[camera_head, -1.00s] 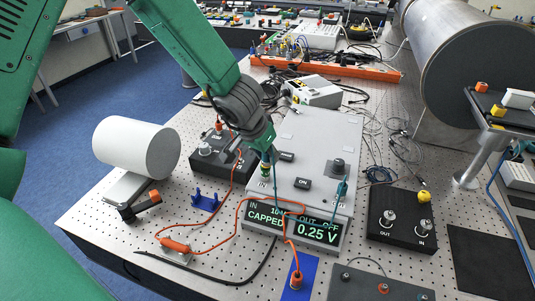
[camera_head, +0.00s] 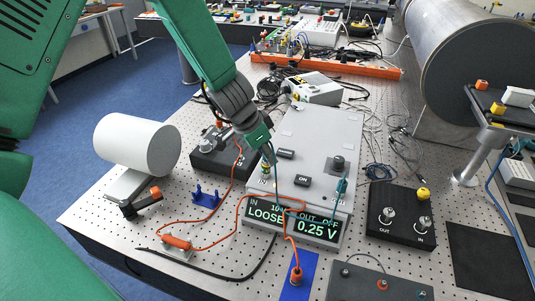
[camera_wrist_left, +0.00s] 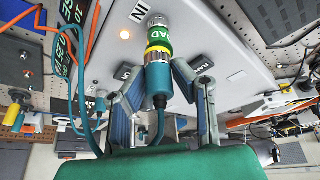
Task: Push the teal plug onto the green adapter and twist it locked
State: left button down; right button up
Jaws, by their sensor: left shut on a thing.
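The grey box (camera_head: 322,140) carries the green adapter (camera_head: 265,171), with yellow bands, on its IN port. In the left wrist view the adapter (camera_wrist_left: 159,42) has the teal plug (camera_wrist_left: 158,85) in line against its near end, with a yellow ring between. I cannot tell whether the plug is fully seated. My left gripper (camera_head: 268,156) is over the IN port; in the wrist view its fingers (camera_wrist_left: 157,84) flank the plug, shut on it. A teal cable trails from the plug. My right gripper is not in view.
Another teal connector (camera_head: 341,187) stands at the box's right side. An orange cable (camera_head: 240,217) loops across the table in front. A black box with OUT and IN knobs (camera_head: 400,217) is at right, a white cylinder (camera_head: 135,143) at left, and a blue bracket (camera_head: 206,197) nearer the box.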

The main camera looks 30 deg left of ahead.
pick_arm(q)
jog(key=shift+s+f, duration=0.1)
jog(key=m+h, duration=0.1)
jog(key=m, duration=0.2)
jog(key=shift+g, duration=0.4)
jog(key=m+g, duration=0.1)
jog(key=m, duration=0.1)
jog(key=shift+s+m+h, duration=0.15)
jog(key=shift+m+h, duration=0.15)
jog(key=shift+d+m+g, duration=0.1)
jog(key=shift+m+g, duration=0.2)
jog(key=shift+m, duration=0.5)
jog(key=c, duration=1.3)
grip_release()
jog(key=shift+f, duration=0.1)
jog(key=shift+o, duration=0.2)
